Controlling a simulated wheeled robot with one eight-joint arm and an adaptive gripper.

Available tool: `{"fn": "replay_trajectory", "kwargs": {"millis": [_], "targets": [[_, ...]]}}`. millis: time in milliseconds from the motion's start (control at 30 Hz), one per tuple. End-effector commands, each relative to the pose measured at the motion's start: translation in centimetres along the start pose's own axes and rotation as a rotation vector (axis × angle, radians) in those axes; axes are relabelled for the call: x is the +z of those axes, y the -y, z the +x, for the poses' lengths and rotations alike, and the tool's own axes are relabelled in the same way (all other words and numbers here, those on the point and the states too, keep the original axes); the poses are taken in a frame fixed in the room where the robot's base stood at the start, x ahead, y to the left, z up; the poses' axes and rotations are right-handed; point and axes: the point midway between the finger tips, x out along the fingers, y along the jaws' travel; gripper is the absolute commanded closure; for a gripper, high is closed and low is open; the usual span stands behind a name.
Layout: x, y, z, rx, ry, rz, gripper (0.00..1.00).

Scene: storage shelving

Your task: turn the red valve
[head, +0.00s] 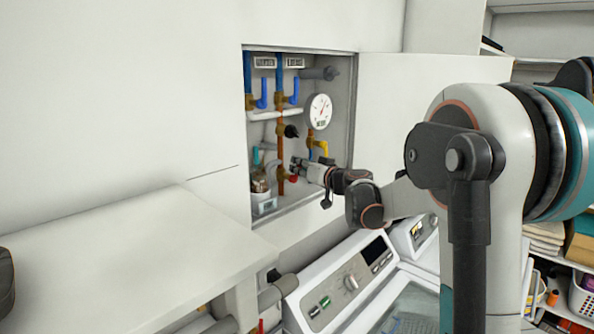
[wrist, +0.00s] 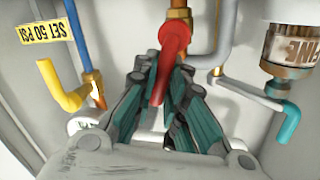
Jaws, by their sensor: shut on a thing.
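The red valve (wrist: 172,45) is a red lever handle on a copper-coloured pipe, in the upper middle of the wrist view. In the head view a small red part of it (head: 293,178) shows low in the wall recess, at the tip of my gripper. My gripper (wrist: 160,85) has its dark, teal-padded fingers shut on the red handle, one on each side of it. In the head view my gripper (head: 302,167) reaches into the recess from the right. The fingers hide part of the handle in the wrist view.
The recess holds blue levers (head: 262,95), a round gauge (head: 319,110), a yellow lever (wrist: 58,88) left of my gripper and a teal lever (wrist: 290,122) right of it. Its open door (head: 420,100) stands at the right. Washing machines (head: 350,280) and a white counter (head: 130,250) lie below.

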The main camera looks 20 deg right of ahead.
Motion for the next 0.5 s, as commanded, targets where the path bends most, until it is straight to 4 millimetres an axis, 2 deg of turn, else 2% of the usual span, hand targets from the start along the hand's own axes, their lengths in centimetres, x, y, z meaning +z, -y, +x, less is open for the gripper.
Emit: {"fn": "replay_trajectory", "kwargs": {"millis": [500], "targets": [[0.8,-2.3,0.4,0.001,0.097,0.478,1.0]]}}
